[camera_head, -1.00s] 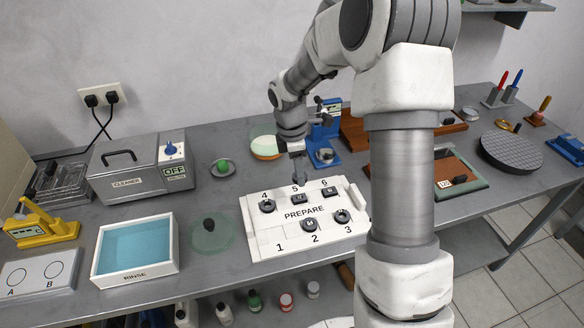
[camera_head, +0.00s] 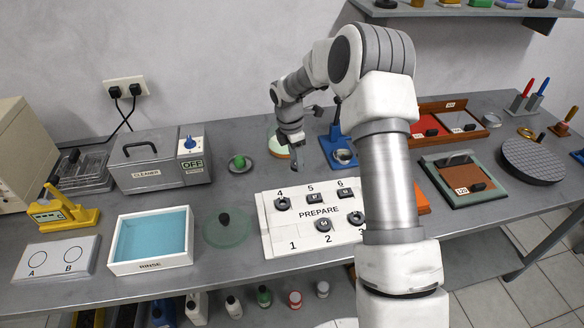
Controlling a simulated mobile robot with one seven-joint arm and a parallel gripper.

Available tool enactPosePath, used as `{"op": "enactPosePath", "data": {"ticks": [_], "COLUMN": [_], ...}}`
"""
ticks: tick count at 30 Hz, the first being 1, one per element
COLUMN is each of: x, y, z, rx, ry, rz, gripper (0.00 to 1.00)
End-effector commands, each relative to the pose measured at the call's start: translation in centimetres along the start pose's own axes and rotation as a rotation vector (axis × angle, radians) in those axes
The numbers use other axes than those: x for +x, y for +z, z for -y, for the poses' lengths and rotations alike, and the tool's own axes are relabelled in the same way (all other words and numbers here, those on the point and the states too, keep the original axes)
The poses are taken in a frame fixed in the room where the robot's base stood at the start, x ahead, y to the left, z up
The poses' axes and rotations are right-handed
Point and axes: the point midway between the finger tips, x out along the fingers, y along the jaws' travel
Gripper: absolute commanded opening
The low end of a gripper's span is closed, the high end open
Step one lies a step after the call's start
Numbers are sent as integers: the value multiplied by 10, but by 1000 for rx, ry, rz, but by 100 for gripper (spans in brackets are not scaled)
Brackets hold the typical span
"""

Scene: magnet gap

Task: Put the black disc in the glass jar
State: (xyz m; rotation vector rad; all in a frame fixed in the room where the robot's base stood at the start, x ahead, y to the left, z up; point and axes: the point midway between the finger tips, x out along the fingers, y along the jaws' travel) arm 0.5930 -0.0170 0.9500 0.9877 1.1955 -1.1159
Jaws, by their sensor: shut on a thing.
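My gripper (camera_head: 297,180) hangs just behind and above the far left part of the white PREPARE board (camera_head: 281,238). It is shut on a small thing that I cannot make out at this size. Place 1 is bare. A glass lid (camera_head: 224,233) with a black knob lies left of the board.
The RINSE tray (camera_head: 150,239) and the CLEANER box (camera_head: 157,158) stand to the left. A green-topped thing (camera_head: 240,162) on a small dish and a blue stand (camera_head: 340,152) flank the vessel. My arm hides the board's right end.

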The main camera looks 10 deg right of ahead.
Motion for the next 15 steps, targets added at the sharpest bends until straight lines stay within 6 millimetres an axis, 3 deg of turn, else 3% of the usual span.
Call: {"op": "enactPosePath", "data": {"ticks": [6, 11, 15], "x": [12, 20, 40], "y": [-7, -8, -11], "z": [-20, -22, -21], "rx": [0, 1, 1], "ry": [0, -1, -3], "rz": [0, 0, -2], "gripper": [0, 0, 0]}}
